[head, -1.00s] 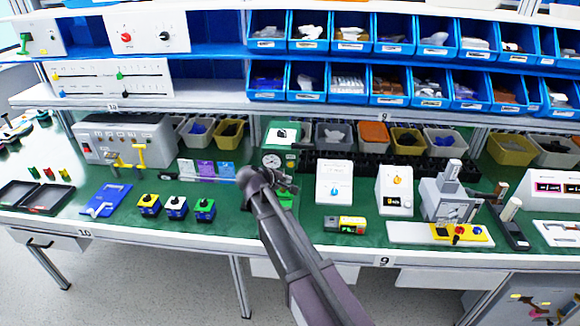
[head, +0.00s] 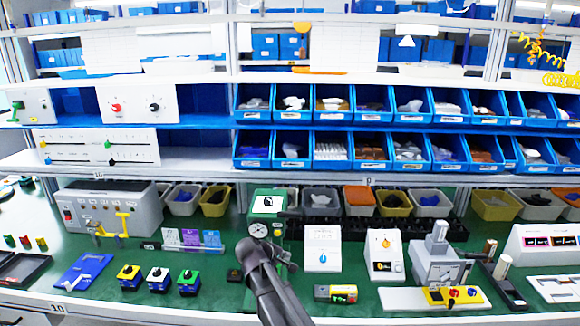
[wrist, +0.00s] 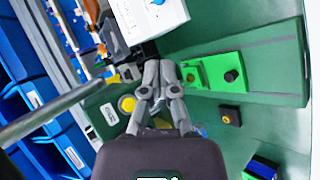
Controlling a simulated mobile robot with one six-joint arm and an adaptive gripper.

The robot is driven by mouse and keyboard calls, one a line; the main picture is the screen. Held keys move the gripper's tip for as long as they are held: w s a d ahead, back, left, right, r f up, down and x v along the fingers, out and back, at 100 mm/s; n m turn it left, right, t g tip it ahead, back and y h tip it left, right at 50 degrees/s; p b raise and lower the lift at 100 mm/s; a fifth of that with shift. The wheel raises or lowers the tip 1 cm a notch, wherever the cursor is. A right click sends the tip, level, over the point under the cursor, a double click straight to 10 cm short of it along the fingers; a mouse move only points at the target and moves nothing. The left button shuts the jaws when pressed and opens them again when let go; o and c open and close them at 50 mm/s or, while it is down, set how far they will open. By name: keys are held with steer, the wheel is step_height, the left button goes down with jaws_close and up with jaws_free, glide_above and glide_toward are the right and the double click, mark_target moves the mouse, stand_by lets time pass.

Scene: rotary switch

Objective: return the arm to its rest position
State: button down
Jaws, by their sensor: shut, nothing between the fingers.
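My arm reaches up from the bottom of the head view. My gripper (head: 264,249) is in front of the gauge on the green box (head: 267,206), over the bench. In the wrist view its fingers (wrist: 160,76) are together and hold nothing. A white box with a blue knob (head: 323,247) stands just right of the gripper. A white box with an orange knob (head: 385,253) stands further right. The wrist view shows a white box with a blue dial (wrist: 150,14) beyond the fingertips. A green block with a black knob (wrist: 215,74) lies beside them.
Three small button boxes (head: 158,279) stand to the left on the green bench (head: 215,292). A lever press (head: 438,258) stands further right. Blue bins (head: 370,147) line the shelves behind.

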steer(key=s+d+f+m+g+y, duration=0.3)
steer(key=s+d+m+g, duration=0.1)
steer(key=s+d, duration=0.5)
steer(key=s+d+f+m+g+y, duration=0.3)
steer(key=s+d+m, duration=0.3)
steer(key=s+d, duration=0.4)
steer(key=s+f+g, duration=0.1)
steer(key=s, duration=0.2)
steer(key=shift+s+d+m+y, duration=0.15)
steer(key=shift+d+m+y, duration=0.15)
steer(key=shift+m, duration=0.1)
